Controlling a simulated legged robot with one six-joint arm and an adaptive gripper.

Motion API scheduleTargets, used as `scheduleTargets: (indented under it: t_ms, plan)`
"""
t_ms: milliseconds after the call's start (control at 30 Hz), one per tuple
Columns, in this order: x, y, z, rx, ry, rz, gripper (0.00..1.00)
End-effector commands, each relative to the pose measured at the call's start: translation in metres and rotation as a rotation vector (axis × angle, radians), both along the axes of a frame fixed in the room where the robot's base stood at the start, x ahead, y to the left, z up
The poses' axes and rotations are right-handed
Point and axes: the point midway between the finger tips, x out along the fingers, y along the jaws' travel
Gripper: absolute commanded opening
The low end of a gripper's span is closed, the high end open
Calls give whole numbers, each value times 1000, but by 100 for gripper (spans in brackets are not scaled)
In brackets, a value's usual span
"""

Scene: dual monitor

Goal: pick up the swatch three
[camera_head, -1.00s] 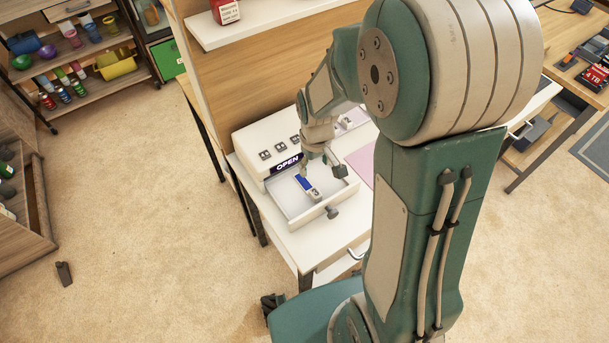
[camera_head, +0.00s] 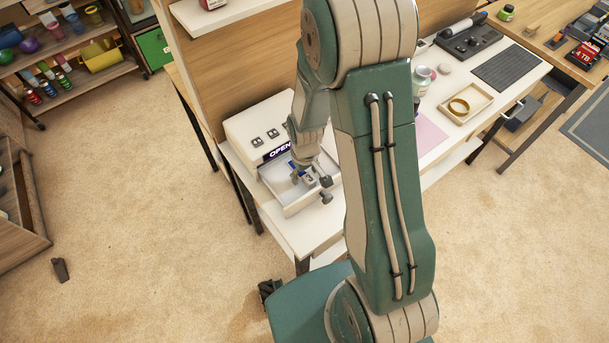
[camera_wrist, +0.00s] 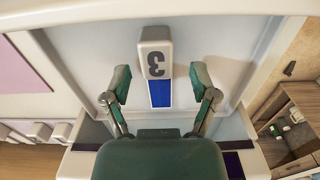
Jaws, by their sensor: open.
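Swatch three (camera_wrist: 156,60) is a small piece with a white end marked "3" and a blue end. It lies on the floor of the open white drawer (camera_head: 302,202). In the wrist view its blue end (camera_wrist: 160,94) points toward my gripper (camera_wrist: 158,82). My gripper is open, with one finger on either side of the swatch and a visible gap on both sides. I cannot tell the remaining height. In the head view my gripper (camera_head: 315,179) is down at the drawer and hides most of the swatch.
The drawer belongs to a white unit (camera_head: 240,128) with small buttons and an OPEN sign (camera_head: 280,152). The drawer walls stand close around my gripper. A pink sheet (camera_head: 430,135), a tray with a ring (camera_head: 470,117) and a jar (camera_head: 422,78) are on the desk to the right.

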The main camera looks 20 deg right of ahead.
Motion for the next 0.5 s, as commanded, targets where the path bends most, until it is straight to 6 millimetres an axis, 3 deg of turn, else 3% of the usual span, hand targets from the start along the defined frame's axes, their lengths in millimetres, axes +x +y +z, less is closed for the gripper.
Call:
scheduleTargets:
  t_ms: [267, 300, 400, 467, 500]
  plan:
    - [0, 0, -3, 0, -1, -1, 76]
    - [0, 0, -3, 0, -1, -1, 58]
    - [0, 0, -3, 0, -1, 0, 17]
    - [0, 0, -3, 0, 0, 0, 7]
    - [0, 0, -4, 0, 0, 0, 7]
